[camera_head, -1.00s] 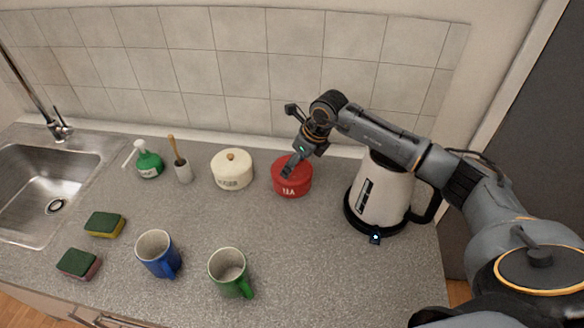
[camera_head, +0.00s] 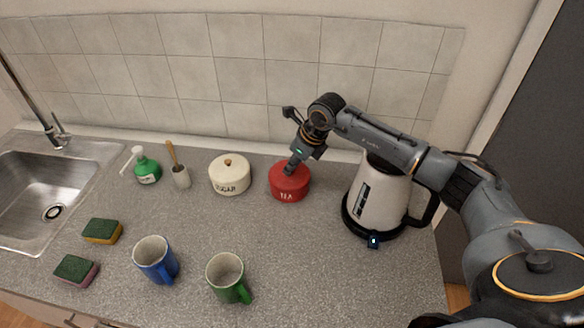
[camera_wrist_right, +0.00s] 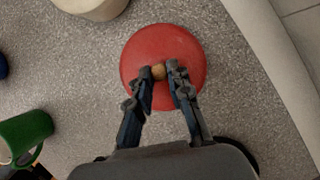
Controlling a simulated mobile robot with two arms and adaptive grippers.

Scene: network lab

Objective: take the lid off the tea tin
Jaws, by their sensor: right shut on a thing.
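The red tea tin (camera_head: 289,188) stands upright on the counter, between the white sugar tin and the kettle. Its red lid (camera_wrist_right: 163,45) sits on it and has a small wooden knob (camera_wrist_right: 158,72). My right gripper (camera_head: 291,167) comes down onto the lid from above. In the right wrist view, the right gripper (camera_wrist_right: 159,73) has its two fingertips on either side of the knob, shut on it. In the head view the fingers hide the knob. My left gripper does not show.
A white sugar tin (camera_head: 229,177) stands left of the tea tin. A white kettle (camera_head: 380,195) stands close on the right, under my right arm. A blue mug (camera_head: 155,259) and a green mug (camera_head: 226,277) stand in front. The tiled wall (camera_head: 240,100) is behind.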

